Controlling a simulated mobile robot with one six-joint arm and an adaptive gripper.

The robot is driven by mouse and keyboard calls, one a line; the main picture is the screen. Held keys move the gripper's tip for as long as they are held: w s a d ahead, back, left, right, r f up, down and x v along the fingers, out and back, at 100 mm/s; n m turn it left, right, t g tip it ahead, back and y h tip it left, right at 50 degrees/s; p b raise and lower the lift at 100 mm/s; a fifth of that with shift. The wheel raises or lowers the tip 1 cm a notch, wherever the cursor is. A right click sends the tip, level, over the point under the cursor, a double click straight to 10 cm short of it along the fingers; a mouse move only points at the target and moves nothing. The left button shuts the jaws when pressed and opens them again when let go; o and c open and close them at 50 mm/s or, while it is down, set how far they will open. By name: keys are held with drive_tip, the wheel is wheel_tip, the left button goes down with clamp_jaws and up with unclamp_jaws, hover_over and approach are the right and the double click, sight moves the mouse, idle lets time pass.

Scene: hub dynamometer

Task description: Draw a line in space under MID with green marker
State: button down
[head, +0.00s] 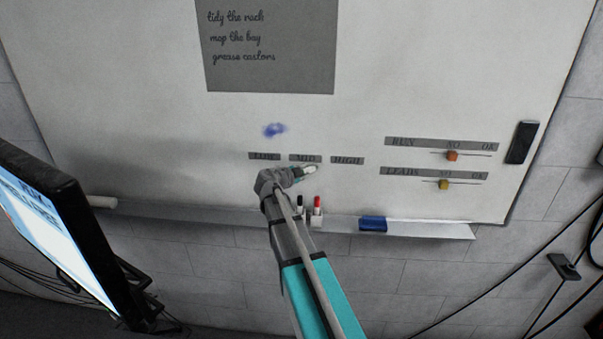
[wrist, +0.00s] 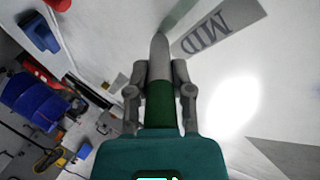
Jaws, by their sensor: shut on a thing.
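My gripper (head: 299,173) is at the whiteboard (head: 150,90), at the lower edge of the MID label (head: 305,158). It is shut on the green marker (wrist: 187,108), whose pale tapered end (wrist: 160,52) points at the board. In the wrist view, the MID label (wrist: 217,32) lies just right of the marker's end. A faint grey-green band (wrist: 179,16) runs up from that end; I cannot tell whether it is ink or shadow. Contact between tip and board is also unclear. The LOW label (head: 264,156) and HIGH label (head: 347,160) flank MID.
A tray (head: 430,231) below holds black (head: 300,202) and red (head: 317,203) markers and a blue block (head: 373,223). Orange (head: 452,156) and yellow (head: 444,184) sliders sit right. A monitor (head: 50,230) stands at the left.

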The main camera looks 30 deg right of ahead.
drive_tip(key=shift+s+d, duration=0.1)
drive_tip(key=shift+d, duration=0.05)
drive_tip(key=shift+s+d, duration=0.3)
drive_tip(key=shift+d, duration=0.05)
idle(0.3)
drive_tip(key=shift+w, duration=0.15)
idle(0.6)
drive_tip(key=shift+w+a, duration=0.25)
drive_tip(key=shift+a, duration=0.3)
drive_tip(key=shift+a, duration=0.1)
drive_tip(key=shift+w+a, duration=0.4)
drive_tip(key=shift+a, duration=0.05)
drive_tip(key=shift+w, duration=0.1)
idle(0.5)
drive_tip(key=shift+w+a, duration=0.3)
drive_tip(key=shift+a, duration=0.3)
